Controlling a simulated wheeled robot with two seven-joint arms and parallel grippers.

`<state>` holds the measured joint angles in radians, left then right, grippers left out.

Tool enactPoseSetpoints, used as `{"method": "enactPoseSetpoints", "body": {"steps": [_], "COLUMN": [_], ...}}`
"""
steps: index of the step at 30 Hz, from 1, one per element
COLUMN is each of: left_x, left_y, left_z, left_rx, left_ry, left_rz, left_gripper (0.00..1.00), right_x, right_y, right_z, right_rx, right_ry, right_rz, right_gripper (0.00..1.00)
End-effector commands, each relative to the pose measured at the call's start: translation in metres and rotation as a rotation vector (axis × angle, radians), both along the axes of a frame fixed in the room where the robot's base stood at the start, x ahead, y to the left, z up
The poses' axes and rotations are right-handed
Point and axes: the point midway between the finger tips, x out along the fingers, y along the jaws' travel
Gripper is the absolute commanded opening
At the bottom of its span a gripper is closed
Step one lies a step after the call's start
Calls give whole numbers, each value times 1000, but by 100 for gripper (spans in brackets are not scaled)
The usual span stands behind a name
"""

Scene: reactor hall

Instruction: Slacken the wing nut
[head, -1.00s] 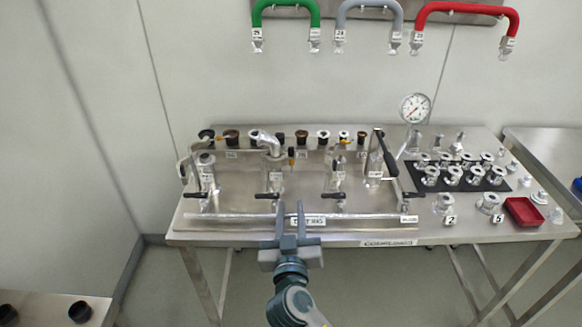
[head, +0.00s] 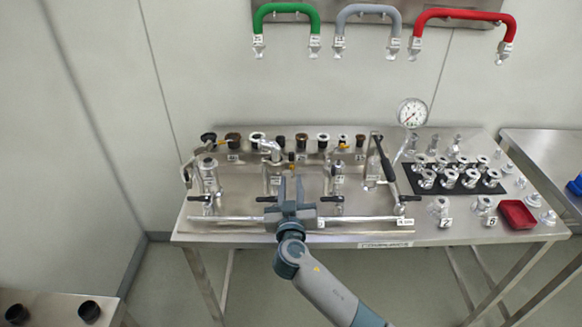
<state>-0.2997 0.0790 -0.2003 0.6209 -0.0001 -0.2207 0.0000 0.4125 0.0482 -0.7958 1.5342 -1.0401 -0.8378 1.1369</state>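No wing nut can be made out for certain at this size. The steel fittings rig (head: 345,236) stands on the bench, with upright pipe stubs in a row and black lever handles along its front. A bent pipe piece (head: 268,147) tops the second stub, with a small dark and orange part (head: 291,157) beside it. My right gripper (head: 291,182) is over the front middle of the rig, fingers pointing to the back. Its fingers are apart with nothing seen between them. It hides part of the front rail and label. My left gripper is out of view.
A tall black lever (head: 385,160) and a pressure gauge (head: 412,113) rise at the rig's right. A black mat (head: 408,178) with several steel couplings and a red tray (head: 518,214) lie further right.

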Motion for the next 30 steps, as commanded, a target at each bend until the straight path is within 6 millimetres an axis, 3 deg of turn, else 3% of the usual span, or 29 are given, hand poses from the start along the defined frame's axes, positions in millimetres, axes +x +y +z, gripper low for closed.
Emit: {"method": "enactPoseSetpoints", "body": {"steps": [6, 12, 26, 27, 30], "left_x": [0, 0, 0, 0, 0], "left_y": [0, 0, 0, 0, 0], "left_z": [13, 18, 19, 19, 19], "left_rx": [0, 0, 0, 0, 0], "left_ry": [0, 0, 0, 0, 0], "left_rz": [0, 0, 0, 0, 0], "left_gripper": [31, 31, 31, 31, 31], "right_x": [31, 49, 56, 56, 56], "right_y": [0, 0, 0, 0, 0], "right_z": [3, 1, 0, 0, 0], "right_rx": [-3, -1, 0, 0, 0], "right_ry": [0, 0, 0, 0, 0], "right_rz": [-1, 0, 0, 0, 0], "right_gripper": [24, 24, 24, 22, 0]}}
